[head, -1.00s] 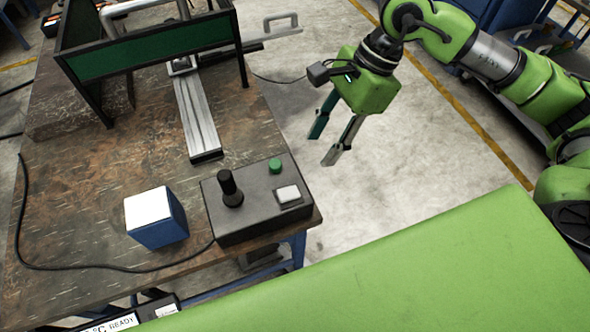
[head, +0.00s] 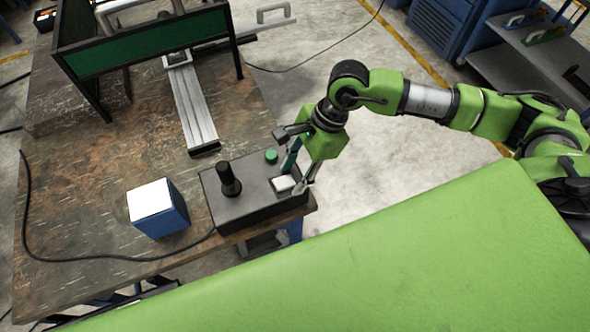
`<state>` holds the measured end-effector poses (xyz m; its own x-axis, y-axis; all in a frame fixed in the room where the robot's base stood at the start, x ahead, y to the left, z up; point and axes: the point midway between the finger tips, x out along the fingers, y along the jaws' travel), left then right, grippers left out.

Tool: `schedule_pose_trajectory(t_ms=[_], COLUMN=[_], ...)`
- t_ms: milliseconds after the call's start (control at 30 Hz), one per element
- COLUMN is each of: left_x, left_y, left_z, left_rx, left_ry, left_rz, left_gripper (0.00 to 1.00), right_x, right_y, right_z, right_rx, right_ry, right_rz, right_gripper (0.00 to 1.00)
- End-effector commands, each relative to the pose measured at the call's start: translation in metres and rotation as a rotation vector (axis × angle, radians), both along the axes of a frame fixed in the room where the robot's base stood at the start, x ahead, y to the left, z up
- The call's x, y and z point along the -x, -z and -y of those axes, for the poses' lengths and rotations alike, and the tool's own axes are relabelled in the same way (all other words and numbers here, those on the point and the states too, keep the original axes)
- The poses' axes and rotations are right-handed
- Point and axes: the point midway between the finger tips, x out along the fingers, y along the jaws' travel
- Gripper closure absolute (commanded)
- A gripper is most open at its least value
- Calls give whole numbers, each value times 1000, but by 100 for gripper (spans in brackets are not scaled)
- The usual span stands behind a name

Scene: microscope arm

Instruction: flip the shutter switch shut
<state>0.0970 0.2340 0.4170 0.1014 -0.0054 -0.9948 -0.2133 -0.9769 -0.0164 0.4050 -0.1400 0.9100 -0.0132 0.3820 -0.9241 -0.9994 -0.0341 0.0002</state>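The control box (head: 243,207) is dark grey and sits at the table's near right corner. It bears a white rocker switch (head: 283,184), a green button (head: 271,156) and a black joystick (head: 229,181). I take the white rocker for the shutter switch; I cannot tell which way it is tipped. My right gripper (head: 291,181) points down over the right edge of the box, at the white switch. Its two fingers are apart, one behind and one at the right of the switch; I cannot tell whether they touch it. My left gripper is not in view.
A blue box with a white top (head: 158,207) stands left of the control box. A black cable (head: 60,258) loops over the wooden table (head: 85,190). A metal rail (head: 190,100) and a green-panelled frame (head: 150,52) stand at the back. Open floor lies to the right.

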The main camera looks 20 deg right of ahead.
Motion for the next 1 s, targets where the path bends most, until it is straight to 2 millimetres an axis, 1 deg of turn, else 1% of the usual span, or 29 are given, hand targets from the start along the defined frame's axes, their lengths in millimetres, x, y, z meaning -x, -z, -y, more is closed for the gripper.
schedule_pose_trajectory(t_ms=[100, 167, 200, 233, 267, 533, 1000], left_x=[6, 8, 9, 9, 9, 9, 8], left_y=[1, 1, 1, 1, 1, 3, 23], left_z=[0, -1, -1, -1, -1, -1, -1], left_rx=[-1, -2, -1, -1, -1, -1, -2], left_ry=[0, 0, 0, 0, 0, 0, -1], left_rz=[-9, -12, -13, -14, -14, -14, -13], left_gripper=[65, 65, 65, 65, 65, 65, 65], right_x=[0, 0, 0, 0, 0, 1, 1], right_y=[0, 0, 0, 0, 0, -1, -6], right_z=[0, 0, 0, 0, 0, -4, -14], right_rx=[0, 0, 0, -1, -1, 32, 362], right_ry=[0, 0, 0, 0, 0, -7, -7], right_rz=[0, 0, 0, 0, 0, -1, 11], right_gripper=[61, 77, 87, 95, 100, 99, 99])
